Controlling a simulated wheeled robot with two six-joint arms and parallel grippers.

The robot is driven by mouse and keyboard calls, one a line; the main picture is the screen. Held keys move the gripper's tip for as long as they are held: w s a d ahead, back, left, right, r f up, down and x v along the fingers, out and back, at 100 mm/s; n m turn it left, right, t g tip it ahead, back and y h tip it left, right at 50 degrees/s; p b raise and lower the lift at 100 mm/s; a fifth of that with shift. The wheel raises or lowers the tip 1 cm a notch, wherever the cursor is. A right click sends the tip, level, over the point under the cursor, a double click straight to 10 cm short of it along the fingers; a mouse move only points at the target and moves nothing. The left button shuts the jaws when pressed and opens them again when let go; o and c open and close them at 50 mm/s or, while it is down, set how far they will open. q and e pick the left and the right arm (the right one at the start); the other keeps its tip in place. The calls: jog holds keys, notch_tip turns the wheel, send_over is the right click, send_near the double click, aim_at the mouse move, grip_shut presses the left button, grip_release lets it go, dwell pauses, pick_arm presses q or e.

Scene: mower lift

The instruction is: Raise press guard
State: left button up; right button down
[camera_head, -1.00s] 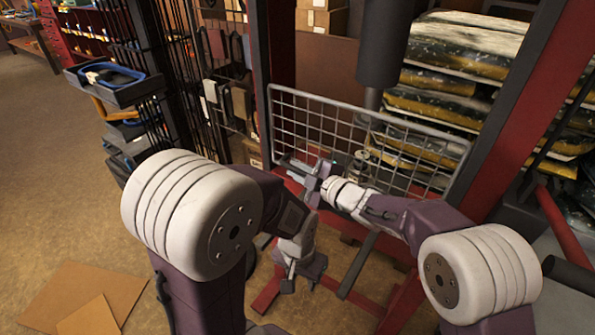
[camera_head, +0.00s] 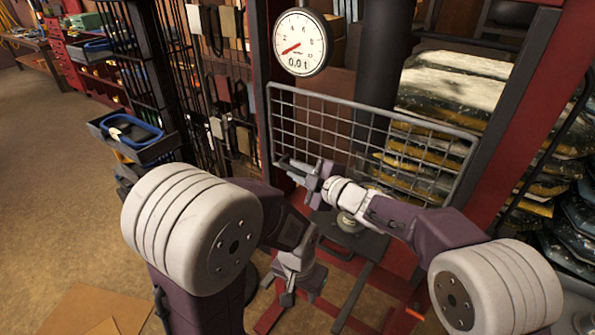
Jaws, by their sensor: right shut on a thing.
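The press guard (camera_head: 400,133) is a grey wire-mesh panel in a tubular frame, hanging between the red posts of the press. Its lower edge is clear of the press bed, and a round metal piece (camera_head: 350,222) on the bed shows below it. My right gripper (camera_head: 307,180) is shut on the guard at its lower left edge; the exact grip is small and partly hidden by the gripper. My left gripper (camera_head: 292,290) hangs low in front of the press, apart from the guard. Its jaw opening is too small to make out.
A round dial gauge (camera_head: 301,42) sits above the guard, with the dark press cylinder (camera_head: 383,70) behind the mesh. Stacked bags (camera_head: 455,85) fill the right rear. A rack with a tray (camera_head: 133,132) stands left. Cardboard (camera_head: 88,310) lies on the otherwise open floor at left.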

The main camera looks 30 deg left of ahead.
aim_at(345, 160)
jog(key=shift+r, duration=0.15)
jog(key=c, duration=1.4)
grip_release()
jog(key=shift+s, duration=0.1)
jog(key=shift+d, duration=0.25)
jog(key=b+v, duration=0.1)
jog(key=v, duration=0.7)
jog(key=shift+s+d+b, duration=0.2)
jog(key=shift+d+b, duration=0.05)
jog(key=shift+b, duration=0.15)
